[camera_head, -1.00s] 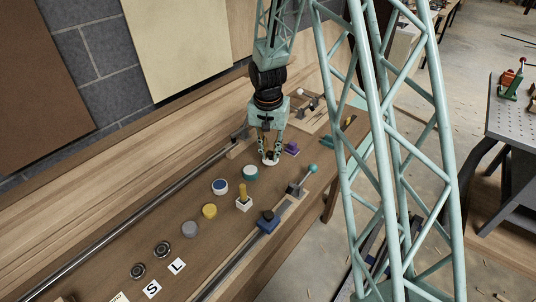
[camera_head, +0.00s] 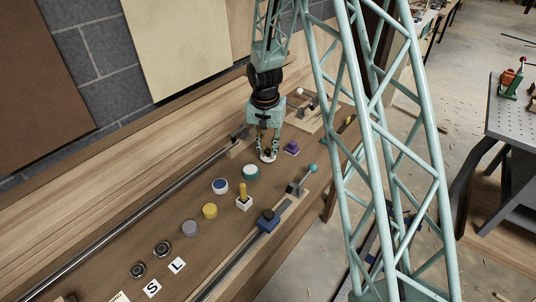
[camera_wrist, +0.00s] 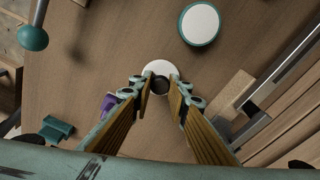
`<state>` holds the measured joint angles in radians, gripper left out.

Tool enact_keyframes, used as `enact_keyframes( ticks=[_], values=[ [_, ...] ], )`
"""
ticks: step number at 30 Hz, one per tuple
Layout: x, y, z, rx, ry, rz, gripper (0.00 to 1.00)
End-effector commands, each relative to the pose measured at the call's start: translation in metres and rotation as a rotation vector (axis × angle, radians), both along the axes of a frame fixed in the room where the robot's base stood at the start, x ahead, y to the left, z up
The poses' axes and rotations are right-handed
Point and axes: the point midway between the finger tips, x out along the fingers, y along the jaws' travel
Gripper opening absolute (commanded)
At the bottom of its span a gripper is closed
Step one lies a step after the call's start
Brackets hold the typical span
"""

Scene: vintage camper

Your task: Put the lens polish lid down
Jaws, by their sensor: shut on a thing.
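The lid, a round white disc with a dark knob, is at my gripper's fingertips in the head view (camera_head: 267,158) and in the wrist view (camera_wrist: 158,67). My gripper (camera_head: 267,151) points straight down and is shut on the lid's knob; its fingertips also show in the wrist view (camera_wrist: 161,83). The lid is level and at or just above the brown bench top (camera_head: 215,250); I cannot tell whether it touches. The fingers hide part of it. A teal round tin with a white top (camera_head: 250,171) stands close by, apart from the lid.
A purple block (camera_head: 291,148) lies just right of my gripper. Blue (camera_head: 220,186), yellow (camera_head: 209,211) and grey (camera_head: 189,228) round tins stand in a row in front. A teal-knobbed lever (camera_head: 311,168) rises at the bench's right edge. A metal rail (camera_head: 130,219) runs along the back.

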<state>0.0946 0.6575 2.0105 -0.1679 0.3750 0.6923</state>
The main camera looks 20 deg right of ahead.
Motion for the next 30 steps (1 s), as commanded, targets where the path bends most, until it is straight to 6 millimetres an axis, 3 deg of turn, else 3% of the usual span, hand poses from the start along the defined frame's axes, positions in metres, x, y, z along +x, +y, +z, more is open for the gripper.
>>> enact_keyframes(
  ticks=[6, 22, 23, 27, 30],
  values=[
    [0.000, 0.000, -0.017, 0.000, 0.000, 0.001, 0.05],
    [0.000, 0.000, -0.022, 0.000, 0.000, 0.001, 0.05],
    [0.000, 0.000, -0.022, 0.000, 0.000, 0.001, 0.16],
    [0.000, 0.000, -0.021, 0.000, 0.000, 0.001, 0.29],
    [0.000, 0.000, -0.021, 0.000, 0.000, 0.001, 0.29]
  ],
)
